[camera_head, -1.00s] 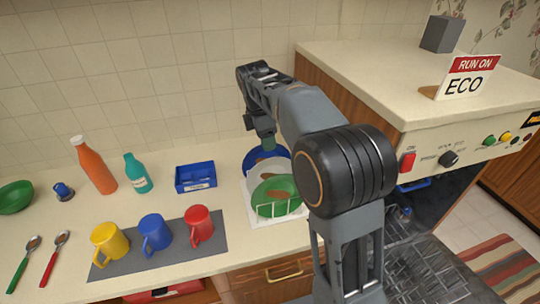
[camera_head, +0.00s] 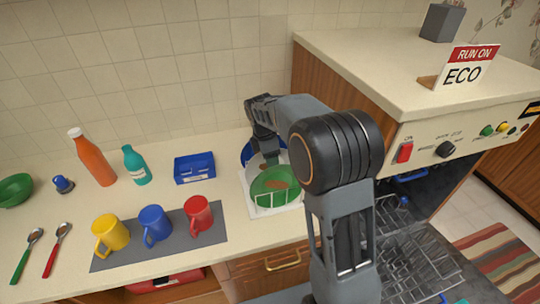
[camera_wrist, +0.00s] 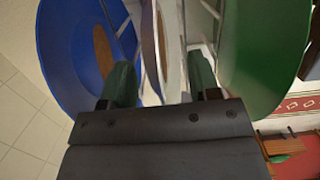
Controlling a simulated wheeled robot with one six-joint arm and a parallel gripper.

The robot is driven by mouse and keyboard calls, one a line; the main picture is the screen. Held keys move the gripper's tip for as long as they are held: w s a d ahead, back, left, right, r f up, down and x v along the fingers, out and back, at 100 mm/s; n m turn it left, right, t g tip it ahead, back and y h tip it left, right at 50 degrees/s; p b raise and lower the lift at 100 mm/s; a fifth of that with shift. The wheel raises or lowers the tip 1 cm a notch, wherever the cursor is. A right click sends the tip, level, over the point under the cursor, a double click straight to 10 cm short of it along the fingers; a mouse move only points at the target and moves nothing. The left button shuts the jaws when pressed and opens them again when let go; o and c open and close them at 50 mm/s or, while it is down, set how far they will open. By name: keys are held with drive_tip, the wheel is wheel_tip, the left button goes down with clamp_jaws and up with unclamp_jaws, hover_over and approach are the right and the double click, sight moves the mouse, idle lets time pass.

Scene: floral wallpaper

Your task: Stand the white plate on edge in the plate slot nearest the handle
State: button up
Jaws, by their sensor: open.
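The white plate (camera_head: 256,163) stands in a white rack (camera_head: 262,211) on the counter, between a blue plate (camera_head: 246,153) behind and a green plate (camera_head: 275,186) in front. Brown marks show on the plates. My gripper (camera_head: 268,157) is open and low at the plates. In the wrist view, its two green-padded fingers (camera_wrist: 160,82) are on either side of the white plate (camera_wrist: 167,35), apart from each other. The blue plate (camera_wrist: 72,50) lies beyond the left finger and the green plate (camera_wrist: 262,55) beyond the right. Finger contact cannot be told.
An open dishwasher with a wire rack (camera_head: 425,262) is at the right, partly behind my arm. A blue handle-like piece (camera_head: 411,176) shows inside it. Mugs on a grey mat (camera_head: 187,243), bottles and a blue box (camera_head: 194,168) stand left of the plates.

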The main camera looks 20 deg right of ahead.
clamp_jaws()
idle(0.5)
drive_tip(key=shift+r+p, duration=1.55)
drive_tip(key=shift+r, duration=0.25)
drive_tip(key=shift+r+p, duration=3.2)
drive_tip(key=shift+r, duration=1.55)
